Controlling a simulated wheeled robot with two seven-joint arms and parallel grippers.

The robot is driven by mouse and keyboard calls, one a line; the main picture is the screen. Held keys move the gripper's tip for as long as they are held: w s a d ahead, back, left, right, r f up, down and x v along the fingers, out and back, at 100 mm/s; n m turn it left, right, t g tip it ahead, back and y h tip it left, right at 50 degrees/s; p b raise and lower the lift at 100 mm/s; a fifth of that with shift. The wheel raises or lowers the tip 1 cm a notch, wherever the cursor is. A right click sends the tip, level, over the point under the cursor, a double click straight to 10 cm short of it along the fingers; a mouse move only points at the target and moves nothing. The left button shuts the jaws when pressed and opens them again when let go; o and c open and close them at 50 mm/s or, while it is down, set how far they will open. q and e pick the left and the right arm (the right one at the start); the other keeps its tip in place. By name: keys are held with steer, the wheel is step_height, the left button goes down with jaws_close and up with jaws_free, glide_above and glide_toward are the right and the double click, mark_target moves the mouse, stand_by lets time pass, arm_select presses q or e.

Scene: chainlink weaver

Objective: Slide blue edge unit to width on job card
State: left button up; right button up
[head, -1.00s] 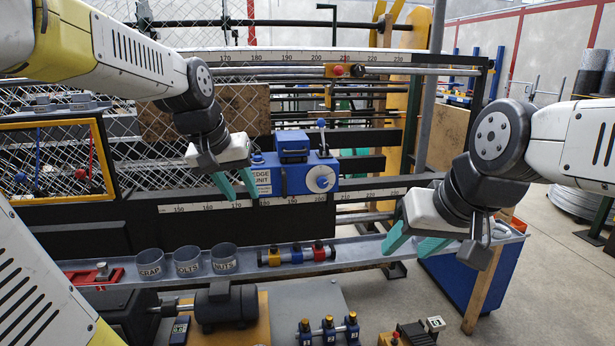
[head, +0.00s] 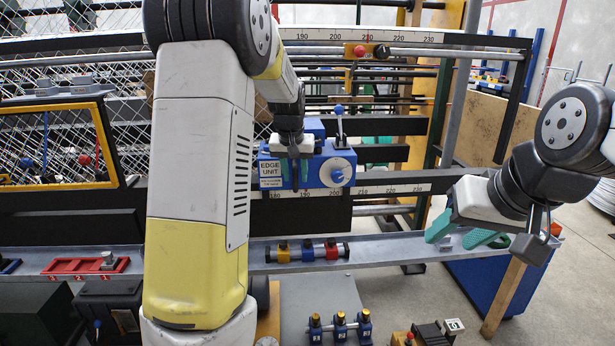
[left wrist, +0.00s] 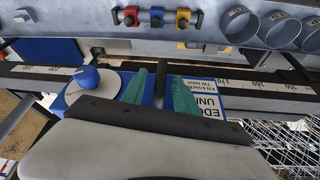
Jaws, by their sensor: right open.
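The blue edge unit (head: 308,172) sits on the rail behind the lower scale (head: 385,190), with a white label, a pale dial and a blue-knobbed lever. It also shows in the left wrist view (left wrist: 215,101). My left gripper (head: 296,176) is at the unit's front, between label and dial. In the left wrist view its teal fingers (left wrist: 162,88) stand apart, on either side of a narrow dark bar, with blue showing between. Contact with the bar is unclear. My right gripper (head: 468,238) is open and empty at the right end of the grey tray. I cannot make out a job card.
The grey tray (head: 390,250) runs below the rail, with a row of yellow, blue and red blocks (head: 308,251) in it. Cups (left wrist: 280,29) show in the left wrist view. An upper scale (head: 470,40) carries a yellow stop (head: 368,50). My left arm hides much of the middle.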

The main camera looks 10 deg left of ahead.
arm_select(q)
steer(key=shift+w+f, duration=0.2)
steer(key=shift+f, duration=0.4)
jaws_close()
stand_by(1.1)
